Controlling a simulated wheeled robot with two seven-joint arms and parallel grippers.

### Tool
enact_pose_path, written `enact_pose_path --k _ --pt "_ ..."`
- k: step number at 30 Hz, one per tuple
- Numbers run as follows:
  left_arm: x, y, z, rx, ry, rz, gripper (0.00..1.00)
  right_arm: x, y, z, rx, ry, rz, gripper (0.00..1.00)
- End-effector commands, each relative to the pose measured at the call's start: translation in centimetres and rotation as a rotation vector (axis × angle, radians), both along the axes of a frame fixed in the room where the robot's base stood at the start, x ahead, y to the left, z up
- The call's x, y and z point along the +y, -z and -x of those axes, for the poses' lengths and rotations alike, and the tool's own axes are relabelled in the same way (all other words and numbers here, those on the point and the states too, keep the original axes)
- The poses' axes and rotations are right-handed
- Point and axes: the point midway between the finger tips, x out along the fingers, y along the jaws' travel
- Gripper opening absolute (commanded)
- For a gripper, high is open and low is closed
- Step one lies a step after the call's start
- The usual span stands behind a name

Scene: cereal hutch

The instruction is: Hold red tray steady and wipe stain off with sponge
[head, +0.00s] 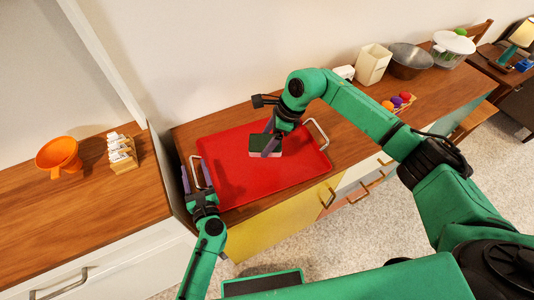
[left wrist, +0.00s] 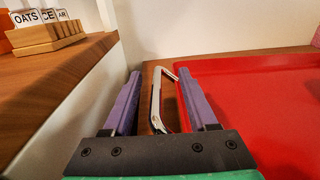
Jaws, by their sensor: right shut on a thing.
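The red tray (head: 240,182) lies flat on the wooden counter, with a metal handle at each end. My left gripper (head: 196,175) is at the tray's left handle. In the left wrist view my left gripper (left wrist: 160,85) has its purple fingers apart, with the handle (left wrist: 156,100) between them and gaps on both sides. My right gripper (head: 271,138) is shut on the sponge (head: 265,152), which has a dark green top and a pale lower layer. The sponge is over the tray's upper right part; I cannot tell if it touches. No stain is clearly visible; dark patches look like shadows.
An orange funnel-like bowl (head: 58,154) and a wooden rack of labelled cards (head: 122,152) stand on the left counter. Right of the tray are small coloured balls (head: 398,101), a cream container (head: 373,65) and a metal bowl (head: 410,61). A wall runs behind.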

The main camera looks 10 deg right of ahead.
Motion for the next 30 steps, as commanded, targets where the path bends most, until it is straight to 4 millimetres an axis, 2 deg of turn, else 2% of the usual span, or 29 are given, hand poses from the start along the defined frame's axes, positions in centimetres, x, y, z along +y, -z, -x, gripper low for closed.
enact_pose_path --k 1,5,8,18,21,24,30 --pt "0.0 0.6 0.2 0.011 0.001 -0.003 0.58 0.0 0.1 0.0 0.0 0.0 0.0 0.27" --pt "0.0 0.6 0.3 0.012 0.001 -0.003 0.58 0.0 0.1 0.0 0.0 0.0 0.0 0.27" --pt "-0.3 0.7 1.4 0.014 0.003 -0.003 0.58 0.0 0.1 0.0 0.0 0.0 0.0 0.27" --pt "-2.3 0.3 9.6 0.007 0.003 -0.003 0.58 0.0 0.1 0.0 0.0 0.0 0.0 0.27" --pt "-2.7 0.2 11.2 0.005 0.003 -0.002 0.58 0.0 0.0 0.0 0.0 0.0 0.0 0.27" --pt "-2.8 0.1 11.9 0.001 0.001 -0.002 0.58 0.0 0.0 0.0 0.0 0.0 0.0 0.27" --pt "-2.8 0.0 11.9 -0.001 0.0 -0.001 0.58 0.0 0.0 0.0 0.0 0.0 0.0 0.27"
